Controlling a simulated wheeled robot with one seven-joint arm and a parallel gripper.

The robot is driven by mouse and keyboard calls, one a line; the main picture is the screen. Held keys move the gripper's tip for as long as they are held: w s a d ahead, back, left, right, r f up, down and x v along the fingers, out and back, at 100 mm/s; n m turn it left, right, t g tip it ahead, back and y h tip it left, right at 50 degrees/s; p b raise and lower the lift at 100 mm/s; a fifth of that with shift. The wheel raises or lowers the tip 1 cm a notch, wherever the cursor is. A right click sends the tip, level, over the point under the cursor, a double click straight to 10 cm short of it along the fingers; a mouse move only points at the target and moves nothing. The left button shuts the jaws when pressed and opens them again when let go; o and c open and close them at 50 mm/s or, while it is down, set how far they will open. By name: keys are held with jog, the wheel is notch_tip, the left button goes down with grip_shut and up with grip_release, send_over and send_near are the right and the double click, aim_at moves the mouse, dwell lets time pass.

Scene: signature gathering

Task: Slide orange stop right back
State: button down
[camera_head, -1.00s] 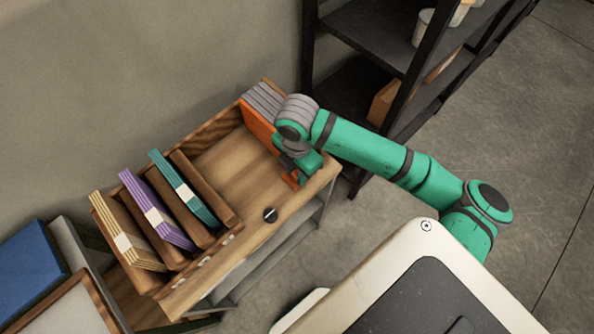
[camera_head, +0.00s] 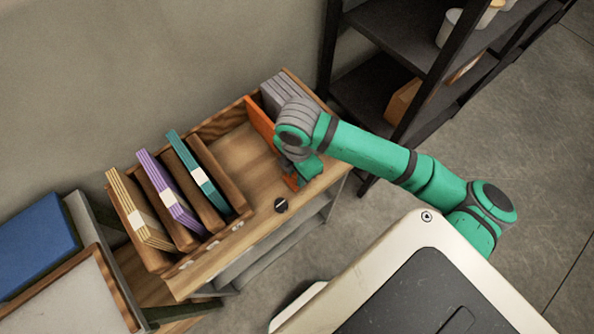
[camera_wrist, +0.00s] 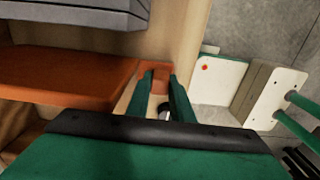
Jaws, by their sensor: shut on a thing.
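The orange stop (camera_head: 261,117) stands upright in the right part of the wooden tray (camera_head: 245,152), with grey slabs (camera_head: 277,92) close against its right side. My gripper (camera_head: 299,176) is at the stop's near end, and its arm hides part of the stop. In the wrist view the orange stop (camera_wrist: 65,78) runs in from the left and ends in a small tab between the two green fingers of my gripper (camera_wrist: 164,88). The fingers are shut on that tab.
Yellow (camera_head: 139,210), purple (camera_head: 167,193) and teal (camera_head: 197,172) bundles stand between wooden dividers on the tray's left. A dark shelf (camera_head: 400,50) stands behind right. The tray floor left of the stop is bare.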

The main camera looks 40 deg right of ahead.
jog(key=c, duration=1.8)
grip_release()
jog(key=shift+c, duration=0.2)
jog(key=shift+r, duration=0.1)
notch_tip(320, 180, up, 11)
jog(key=shift+f, duration=0.2)
